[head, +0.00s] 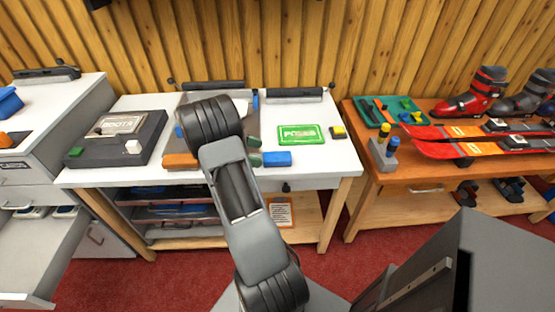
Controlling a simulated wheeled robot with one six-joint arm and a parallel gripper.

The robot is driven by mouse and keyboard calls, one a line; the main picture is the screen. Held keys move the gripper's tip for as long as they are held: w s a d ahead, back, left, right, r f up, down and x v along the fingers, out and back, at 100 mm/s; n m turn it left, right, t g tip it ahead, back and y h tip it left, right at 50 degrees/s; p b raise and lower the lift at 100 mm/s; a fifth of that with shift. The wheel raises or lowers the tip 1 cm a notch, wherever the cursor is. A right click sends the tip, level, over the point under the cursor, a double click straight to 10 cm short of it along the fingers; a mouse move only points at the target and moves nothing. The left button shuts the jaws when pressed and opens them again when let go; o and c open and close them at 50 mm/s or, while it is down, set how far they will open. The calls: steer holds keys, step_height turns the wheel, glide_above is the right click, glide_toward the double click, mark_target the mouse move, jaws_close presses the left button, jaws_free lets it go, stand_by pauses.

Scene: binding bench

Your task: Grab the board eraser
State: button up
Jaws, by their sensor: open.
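A small block with a yellow top and dark lower part (338,131) lies at the right end of the white bench; it looks most like a board eraser, though at this size I cannot be sure. A blue block (277,158) lies near the bench's front edge. Two small dark green pieces (254,158) show just right of my arm, partly covered by it; I cannot tell what they are. My raised arm stands in front of the bench's middle. I cannot make out my gripper, which seems hidden behind the arm.
The white bench (325,170) also holds a green card (302,135), an orange block (180,160) and a dark boot board (118,138). To the right, a wooden table (430,178) carries red skis (450,150), boots (485,93) and a green tray (370,119). An open drawer juts out at left.

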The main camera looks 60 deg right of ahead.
mark_target(273, 156)
steer(key=shift+x, duration=3)
steer(key=shift+w, duration=0.15)
steer(key=c, duration=1)
